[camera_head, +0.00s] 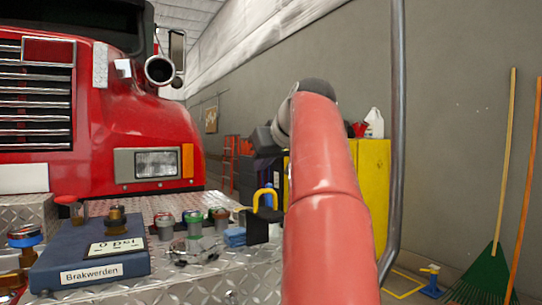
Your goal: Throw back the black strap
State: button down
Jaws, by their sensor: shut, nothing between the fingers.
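I cannot make out the black strap for certain. A small black upright piece (257,228) stands at the right end of the bumper's tread-plate top, with a curved yellow hook or handle (265,192) above it. I cannot tell whether it is part of the strap. My red arm rises in front of the bumper's right end and hides what lies behind it. A dark grey part of my arm's far end shows at its upper left, but no gripper fingers are visible.
The bumper (188,290) carries a blue "Brakwerden" panel (75,258) and several coloured-cap fittings (193,219). A red truck (130,120) stands behind. A yellow cabinet (374,190), a grey pipe (397,130) and a green rake (485,280) are at right.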

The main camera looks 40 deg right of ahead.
aim_at(266, 191)
jog(key=x, duration=0.3)
jog(key=shift+s+f+b, duration=0.1)
jog(key=shift+f+b, duration=0.25)
jog(key=s, duration=0.1)
jog(key=s+f+b, duration=0.1)
jog(key=shift+s+a+f, duration=0.2)
jog(key=shift+s+f, duration=0.1)
jog(key=shift+s, duration=0.05)
jog(key=shift+s+b, duration=0.15)
jog(key=shift+b, duration=0.15)
jog(key=shift+s+a+f+b, duration=0.1)
jog(key=shift+s+f+b, duration=0.25)
jog(key=shift+b, duration=0.55)
jog(key=b, duration=0.1)
jog(key=s+t+b, duration=0.1)
jog(key=shift+a+f+b, duration=0.2)
jog(key=shift+b, duration=0.2)
jog(key=shift+s+r, duration=0.1)
jog(key=shift+r, duration=0.05)
